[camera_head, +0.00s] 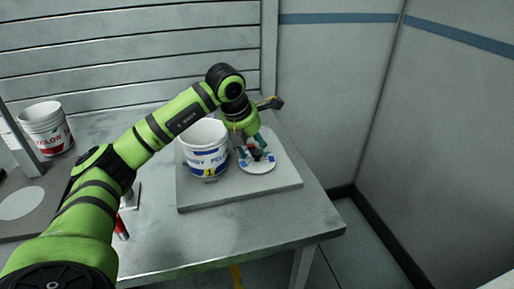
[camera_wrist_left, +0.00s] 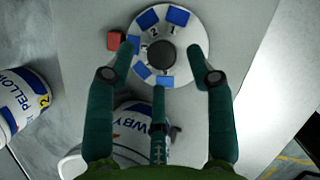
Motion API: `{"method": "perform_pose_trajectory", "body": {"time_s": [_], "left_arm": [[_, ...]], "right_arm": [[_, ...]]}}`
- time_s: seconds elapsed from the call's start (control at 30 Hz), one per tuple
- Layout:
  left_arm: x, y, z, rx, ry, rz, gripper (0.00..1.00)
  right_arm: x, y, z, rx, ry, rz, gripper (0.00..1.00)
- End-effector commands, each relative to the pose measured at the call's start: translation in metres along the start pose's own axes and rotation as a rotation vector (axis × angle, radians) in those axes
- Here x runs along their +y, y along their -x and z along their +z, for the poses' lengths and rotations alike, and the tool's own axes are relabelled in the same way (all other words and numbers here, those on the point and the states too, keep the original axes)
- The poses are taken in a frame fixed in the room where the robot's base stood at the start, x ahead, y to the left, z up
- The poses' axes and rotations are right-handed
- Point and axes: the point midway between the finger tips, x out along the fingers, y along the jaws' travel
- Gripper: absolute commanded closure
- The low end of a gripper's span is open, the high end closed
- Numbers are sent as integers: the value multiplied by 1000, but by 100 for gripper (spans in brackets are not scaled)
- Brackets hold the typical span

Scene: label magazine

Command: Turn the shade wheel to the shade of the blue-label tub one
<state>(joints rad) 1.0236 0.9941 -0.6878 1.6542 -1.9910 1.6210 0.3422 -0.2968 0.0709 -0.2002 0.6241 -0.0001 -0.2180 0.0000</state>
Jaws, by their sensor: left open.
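The shade wheel (camera_head: 258,168) is a white disc with blue patches, lying on a grey plate. In the left wrist view the wheel (camera_wrist_left: 190,42) shows patches near its rim, small numbers and a dark round knob (camera_wrist_left: 161,56) at its centre. A small red block (camera_wrist_left: 114,40) sits at its left edge. A white tub with a blue label (camera_head: 207,160) stands left of the wheel; its label seems to carry a 1 on yellow. My left gripper (camera_head: 250,148) is over the wheel, fingers open around the knob with gaps visible. My right gripper is not in view.
The grey plate (camera_head: 240,195) lies on the table. A red-label tub (camera_head: 46,128) stands at far left. In the left wrist view, a blue-label tub (camera_wrist_left: 18,103) with a 2 is at left and another tub (camera_wrist_left: 130,122) is below, partly hidden by fingers. Table right of the plate is clear.

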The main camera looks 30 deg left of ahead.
Motion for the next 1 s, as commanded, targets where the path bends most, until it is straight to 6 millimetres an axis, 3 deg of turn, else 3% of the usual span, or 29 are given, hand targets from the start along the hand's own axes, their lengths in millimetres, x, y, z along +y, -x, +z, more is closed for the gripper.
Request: {"method": "perform_pose_trajectory", "body": {"time_s": [0.2,0.47,0.6,1.0], "left_arm": [[0,-18,0,0,0,-1,46],[0,-19,0,-1,-1,-1,46],[-1,-19,0,-1,-1,-1,100],[-1,-19,0,-2,30,12,100]], "right_arm": [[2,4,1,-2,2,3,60],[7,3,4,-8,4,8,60],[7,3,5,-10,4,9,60],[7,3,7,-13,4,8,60]]}}
